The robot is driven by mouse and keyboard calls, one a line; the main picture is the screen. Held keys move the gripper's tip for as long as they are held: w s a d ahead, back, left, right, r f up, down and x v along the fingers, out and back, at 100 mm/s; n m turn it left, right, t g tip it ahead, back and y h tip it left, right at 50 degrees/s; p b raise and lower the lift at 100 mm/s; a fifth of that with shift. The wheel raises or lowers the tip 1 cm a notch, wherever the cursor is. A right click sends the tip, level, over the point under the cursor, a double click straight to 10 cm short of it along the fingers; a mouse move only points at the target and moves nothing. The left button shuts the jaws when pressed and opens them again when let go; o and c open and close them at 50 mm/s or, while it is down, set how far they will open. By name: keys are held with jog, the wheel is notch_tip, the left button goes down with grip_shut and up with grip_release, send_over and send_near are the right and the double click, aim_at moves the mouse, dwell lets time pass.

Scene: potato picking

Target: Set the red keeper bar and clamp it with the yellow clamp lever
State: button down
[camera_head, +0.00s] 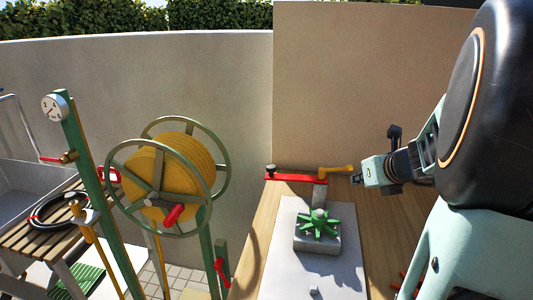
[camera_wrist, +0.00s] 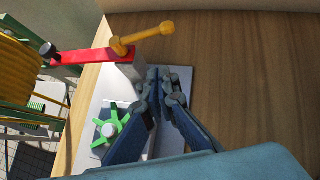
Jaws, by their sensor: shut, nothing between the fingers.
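The red keeper bar (camera_head: 297,178) lies level across the back of the wooden bench, with a dark knob at its left end. It also shows in the wrist view (camera_wrist: 85,58). The yellow clamp lever (camera_head: 338,169) has its pivot end at the bar's right end and points right; it also shows in the wrist view (camera_wrist: 150,35). Whether the lever presses on the bar cannot be told. My gripper (camera_head: 358,179) is shut and empty, just right of the lever. In the wrist view its fingertips (camera_wrist: 159,80) are together, below the lever and apart from it.
A green star handwheel (camera_head: 318,225) sits on a grey block on a white plate (camera_head: 285,262) in front of the bar. A yellow hose reel (camera_head: 165,175) and green posts stand left. A wall rises behind the bench (camera_head: 257,235). Bare wood shows right of the plate.

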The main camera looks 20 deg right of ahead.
aim_at(344, 169)
jog(key=w+f, duration=0.1)
jog(key=w, duration=0.5)
jog(key=shift+w+d+f+p, duration=0.3)
jog(key=shift+w+d+n+y+p, duration=0.35)
jog(key=shift+w+n+y, duration=0.1)
jog(key=shift+n+y, duration=0.4)
jog(key=shift+w+d+r+n+y+p, duration=0.1)
jog(key=shift+w+d+n+y+p, duration=0.1)
jog(key=shift+w+n+y+p, duration=0.3)
jog(key=n+y+p, duration=0.1)
jog(key=w+n+y+p, duration=0.1)
jog(key=n+p, duration=0.1)
jog(key=w+n+g+y+p, duration=0.1)
jog(key=shift+d+p, duration=0.25)
jog(key=shift+p, duration=0.05)
jog(key=shift+w+p, duration=0.3)
jog(key=shift+w, duration=0.05)
